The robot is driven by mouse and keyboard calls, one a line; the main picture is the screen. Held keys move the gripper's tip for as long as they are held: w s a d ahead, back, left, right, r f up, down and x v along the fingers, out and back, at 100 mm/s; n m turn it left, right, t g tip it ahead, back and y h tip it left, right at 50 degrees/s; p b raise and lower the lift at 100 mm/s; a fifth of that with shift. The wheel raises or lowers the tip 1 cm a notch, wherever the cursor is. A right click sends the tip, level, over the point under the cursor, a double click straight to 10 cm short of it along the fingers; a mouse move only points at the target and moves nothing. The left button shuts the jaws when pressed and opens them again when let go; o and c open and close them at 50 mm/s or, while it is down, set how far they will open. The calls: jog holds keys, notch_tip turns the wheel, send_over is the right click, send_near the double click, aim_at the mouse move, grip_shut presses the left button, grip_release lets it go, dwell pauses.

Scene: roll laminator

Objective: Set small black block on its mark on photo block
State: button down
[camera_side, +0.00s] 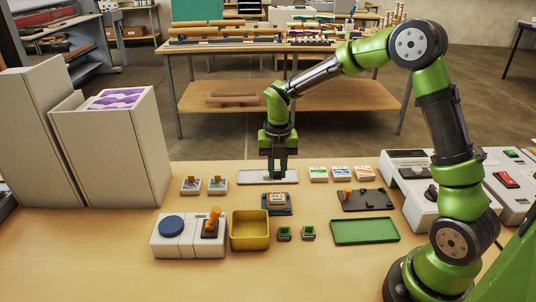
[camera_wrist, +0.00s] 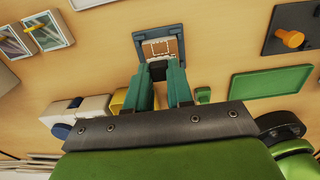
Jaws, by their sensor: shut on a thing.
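My gripper (camera_side: 277,176) points down with its fingers close together. In the wrist view its teal fingertips (camera_wrist: 160,72) are shut on the small black block (camera_wrist: 158,71). The photo block (camera_side: 277,198) lies in a dark blue-grey holder (camera_side: 277,211) in the middle of the table. In the wrist view the photo block (camera_wrist: 161,48) shows white outline marks on a brown top. There the held block overlaps the photo block's lower edge; I cannot tell if they touch.
A yellow bin (camera_side: 249,231) and small green pieces (camera_side: 284,233) stand in front. A green tray (camera_side: 365,231) and a dark plate with an orange knob (camera_side: 364,200) lie to the right. A white plate (camera_side: 246,177) lies behind. A white device (camera_side: 178,239) stands front left.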

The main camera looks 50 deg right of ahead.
jog(key=shift+f, duration=2.55)
jog(key=shift+f, duration=0.3)
jog(key=c, duration=1.3)
grip_release()
jog(key=shift+r, duration=1.5)
jog(key=o, duration=0.6)
